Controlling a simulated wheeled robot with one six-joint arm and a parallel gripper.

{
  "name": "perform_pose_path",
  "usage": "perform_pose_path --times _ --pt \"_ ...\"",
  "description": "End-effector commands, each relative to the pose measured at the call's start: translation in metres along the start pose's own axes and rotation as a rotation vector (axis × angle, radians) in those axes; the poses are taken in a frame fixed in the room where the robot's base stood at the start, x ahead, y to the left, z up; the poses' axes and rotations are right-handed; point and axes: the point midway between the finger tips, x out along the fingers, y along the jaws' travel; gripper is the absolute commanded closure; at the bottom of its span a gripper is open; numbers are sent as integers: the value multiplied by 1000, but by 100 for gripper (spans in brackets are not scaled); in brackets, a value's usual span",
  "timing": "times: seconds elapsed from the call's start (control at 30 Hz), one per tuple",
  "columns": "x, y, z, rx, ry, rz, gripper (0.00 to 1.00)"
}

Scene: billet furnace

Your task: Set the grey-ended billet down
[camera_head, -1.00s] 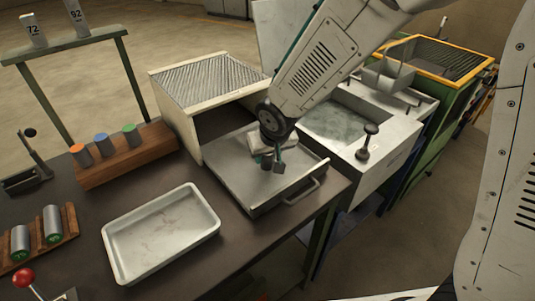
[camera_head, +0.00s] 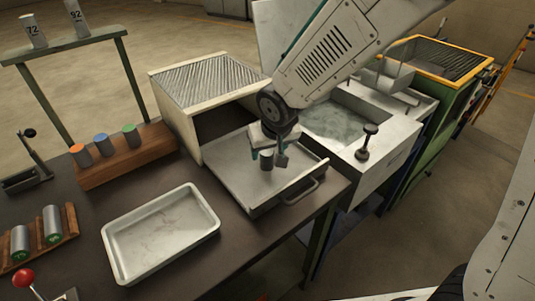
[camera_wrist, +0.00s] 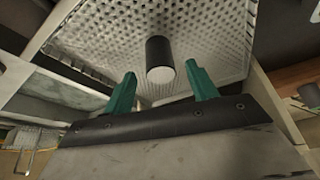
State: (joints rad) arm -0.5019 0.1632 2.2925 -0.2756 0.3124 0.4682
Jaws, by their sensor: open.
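The grey-ended billet (camera_head: 266,161) is a dark cylinder standing upright on the pulled-out drawer (camera_head: 231,178) of the furnace box. In the wrist view the billet (camera_wrist: 159,52) shows its pale grey end, with the drawer's perforated floor (camera_wrist: 210,40) behind it. My gripper (camera_head: 268,157) is over the drawer, with its green fingers open on either side of the billet. In the wrist view my gripper's fingertips (camera_wrist: 160,70) show a gap to the billet on both sides. The billet's foot is partly hard to make out.
The furnace box (camera_head: 205,90) stands behind the drawer. An empty white tray (camera_head: 160,235) lies front left. A wooden rack (camera_head: 125,160) holds orange, blue and green-ended billets; another rack (camera_head: 40,240) holds two green-ended ones. A water tank (camera_head: 345,125) stands right of the drawer.

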Motion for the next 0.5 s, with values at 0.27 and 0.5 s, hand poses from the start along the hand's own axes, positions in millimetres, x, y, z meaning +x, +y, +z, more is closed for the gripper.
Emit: perform_pose_path --times 0.27,0.5 --pt "-59 0 -1 0 4 -1 42" --pt "-85 0 0 0 1 0 42"
